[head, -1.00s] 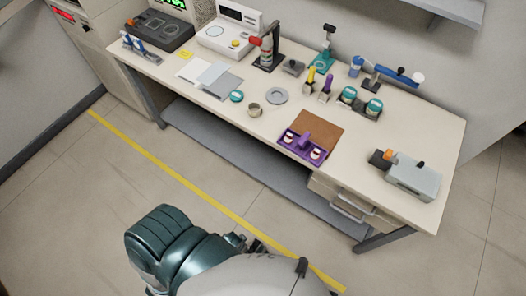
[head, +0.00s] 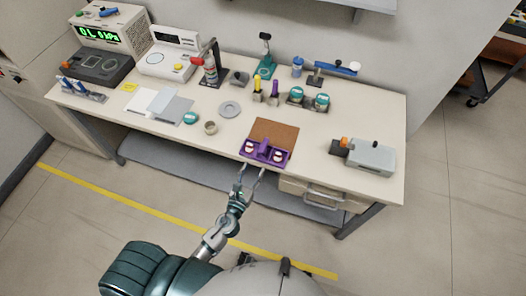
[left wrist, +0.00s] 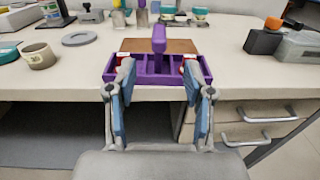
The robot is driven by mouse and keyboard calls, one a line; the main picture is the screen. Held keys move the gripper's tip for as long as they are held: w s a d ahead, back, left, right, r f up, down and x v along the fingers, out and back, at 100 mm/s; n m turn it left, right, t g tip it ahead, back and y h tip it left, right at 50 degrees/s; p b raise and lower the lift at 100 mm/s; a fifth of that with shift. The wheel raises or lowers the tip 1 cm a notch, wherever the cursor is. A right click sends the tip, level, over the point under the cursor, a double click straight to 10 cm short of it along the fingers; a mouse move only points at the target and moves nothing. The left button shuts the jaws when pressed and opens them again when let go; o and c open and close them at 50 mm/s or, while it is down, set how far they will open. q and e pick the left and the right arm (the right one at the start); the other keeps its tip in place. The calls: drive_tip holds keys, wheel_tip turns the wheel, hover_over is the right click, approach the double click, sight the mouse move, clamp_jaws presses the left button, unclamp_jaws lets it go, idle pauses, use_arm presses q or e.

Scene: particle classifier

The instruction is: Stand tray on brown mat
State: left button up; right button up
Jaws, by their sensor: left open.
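The purple tray (head: 255,157) sits at the table's front edge, with an upright handle in its middle and small white-and-red items in its end compartments. The brown mat (head: 274,131) lies flat directly behind it; I cannot tell whether the tray overlaps the mat's front edge. My left gripper (head: 251,177) is open and empty, just in front of the tray. In the left wrist view, its fingers (left wrist: 158,75) spread on both sides of the tray (left wrist: 145,80), and the mat (left wrist: 181,46) shows behind the handle. My right gripper is not in view.
A grey device (head: 371,157) stands right of the mat. A small cup (head: 210,128) and grey disc (head: 229,109) lie to its left. Bottles and teal-lidded jars (head: 321,103) stand behind it. Drawers (head: 315,193) are below the tabletop.

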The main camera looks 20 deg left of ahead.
use_arm(q)
approach(267, 139)
drive_tip(key=w, duration=0.3)
drive_tip(key=w+f, duration=0.1)
drive_tip(key=w, duration=0.1)
drive_tip(key=shift+w+d+p, duration=0.1)
drive_tip(key=shift+d+p, duration=0.3)
drive_tip(key=w, duration=0.4)
drive_tip(key=shift+w+a+f, duration=0.1)
drive_tip(key=shift+w+a, duration=0.15)
drive_tip(key=shift+a, duration=0.05)
drive_tip(key=shift+w, duration=0.45)
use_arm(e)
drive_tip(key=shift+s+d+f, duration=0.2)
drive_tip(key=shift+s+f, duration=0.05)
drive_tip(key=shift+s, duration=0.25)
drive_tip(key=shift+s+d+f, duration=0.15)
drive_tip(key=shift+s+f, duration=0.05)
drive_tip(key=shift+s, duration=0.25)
use_arm(q)
drive_tip(key=shift+s+d, duration=0.1)
clamp_jaws()
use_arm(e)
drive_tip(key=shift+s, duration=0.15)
